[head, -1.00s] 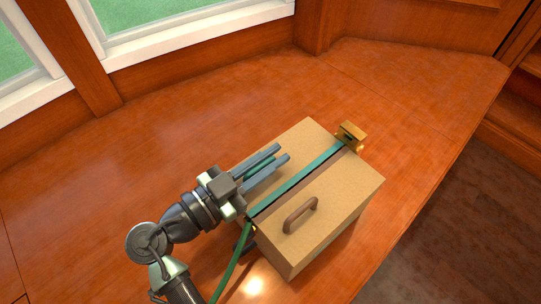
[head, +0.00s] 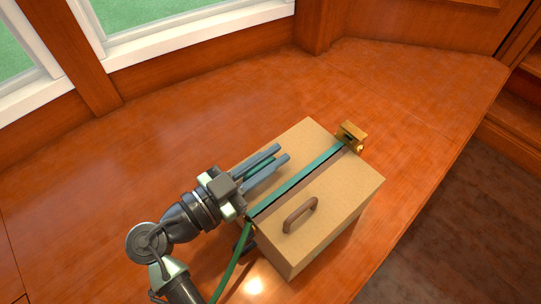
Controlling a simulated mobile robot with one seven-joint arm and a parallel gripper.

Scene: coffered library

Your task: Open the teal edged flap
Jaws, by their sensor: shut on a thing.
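A tan box (head: 335,205) stands on the wooden table. Its top is split by a teal edge strip (head: 300,180) running from near left to far right. The flap with this edge (head: 306,135) is the left part of the top. My gripper (head: 268,165) lies low over that flap, its two grey-blue fingers pointing to the upper right. A green piece, perhaps a handle, shows partly between the fingers, and they are shut on it. The fingers and wrist hide most of it.
A brown handle (head: 300,215) is on the right part of the box top. A brass fitting (head: 351,137) sits at the strip's far end. A green band (head: 232,262) runs down from the near corner. The table (head: 150,150) is clear behind; its edge lies right.

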